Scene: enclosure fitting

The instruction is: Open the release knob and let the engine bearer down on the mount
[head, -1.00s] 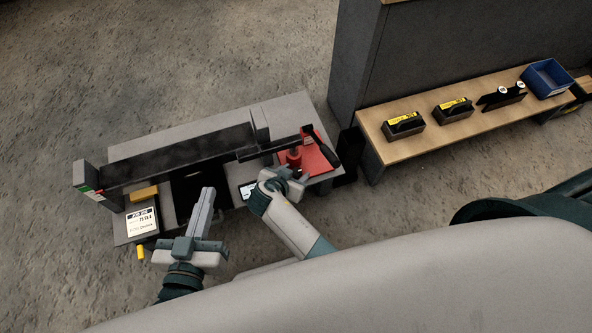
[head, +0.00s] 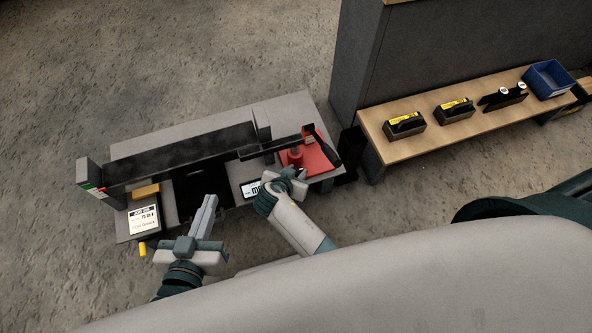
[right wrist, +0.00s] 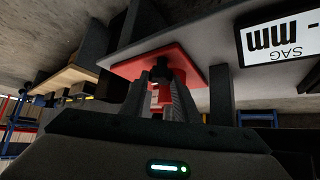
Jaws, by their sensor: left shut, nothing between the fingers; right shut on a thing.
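The engine bearer (head: 190,152), a long dark beam, lies along the grey bench in the head view. Its right end reaches the red jack (head: 296,153), which has a black lever (head: 327,150). My right gripper (head: 299,174) is at the front of the jack. In the right wrist view, which is upside down, its fingers close on the dark release knob (right wrist: 160,73) near the red base plate (right wrist: 194,70). The fingers partly hide the knob. My left gripper (head: 208,204) is shut and empty in front of the bench, apart from the bearer.
An SAG display (head: 252,188) sits on the bench's front edge; its mm label shows in the right wrist view. A paper-like panel (head: 143,218) is at front left. A wooden side bench (head: 400,148) holds dark blocks and a blue bin (head: 548,78).

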